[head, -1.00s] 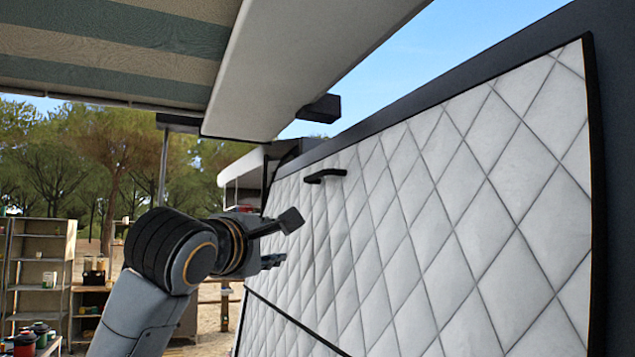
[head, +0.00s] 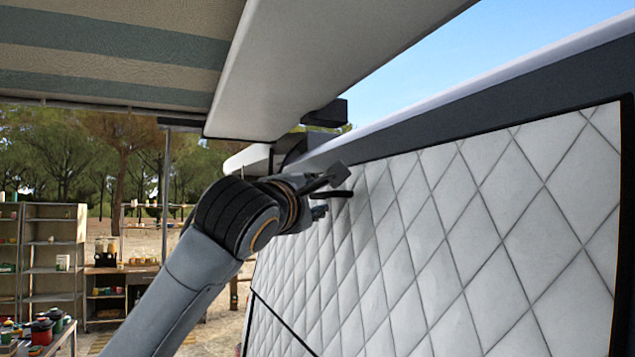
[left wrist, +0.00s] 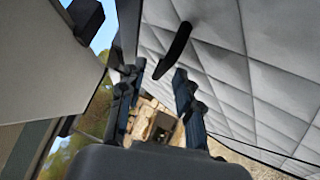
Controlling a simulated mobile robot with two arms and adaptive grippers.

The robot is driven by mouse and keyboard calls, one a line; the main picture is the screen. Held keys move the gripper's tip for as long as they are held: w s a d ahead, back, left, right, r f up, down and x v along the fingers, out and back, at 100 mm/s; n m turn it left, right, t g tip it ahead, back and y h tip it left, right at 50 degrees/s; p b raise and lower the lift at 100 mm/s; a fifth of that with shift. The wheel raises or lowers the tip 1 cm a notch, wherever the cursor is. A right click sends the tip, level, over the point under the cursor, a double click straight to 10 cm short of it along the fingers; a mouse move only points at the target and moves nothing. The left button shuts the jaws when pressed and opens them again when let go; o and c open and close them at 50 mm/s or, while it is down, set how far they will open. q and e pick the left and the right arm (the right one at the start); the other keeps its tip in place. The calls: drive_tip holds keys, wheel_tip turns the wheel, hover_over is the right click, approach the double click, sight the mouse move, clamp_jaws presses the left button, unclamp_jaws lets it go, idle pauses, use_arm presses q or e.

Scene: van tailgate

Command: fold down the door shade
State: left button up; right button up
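The door shade (head: 450,240) is a pale quilted panel with a black border, standing upright along the dark van side. It also fills the upper right of the left wrist view (left wrist: 215,25). Its small black handle (head: 341,194) sits near the upper far end of the panel, partly covered by my gripper. My left gripper (head: 328,193) is at the handle with its fingers apart. In the left wrist view the dark handle (left wrist: 173,52) lies just beyond the two open fingertips (left wrist: 160,70), its lower end pointing into the gap. Contact is not visible. My right gripper is not in view.
A striped awning (head: 120,45) with a pale front bar (head: 300,60) hangs overhead, and a dark bracket (head: 325,113) sticks out close above the gripper. Shelves (head: 52,260) with small items stand at the far left. Sandy ground lies behind my arm.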

use_arm(q)
drive_tip(key=shift+w+d+r, duration=0.1)
drive_tip(key=shift+w+d, duration=0.15)
drive_tip(key=shift+w, duration=0.6)
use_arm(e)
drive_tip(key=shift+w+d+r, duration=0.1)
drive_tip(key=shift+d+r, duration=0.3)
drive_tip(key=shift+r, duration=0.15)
use_arm(q)
drive_tip(key=shift+c, duration=0.2)
clamp_jaws()
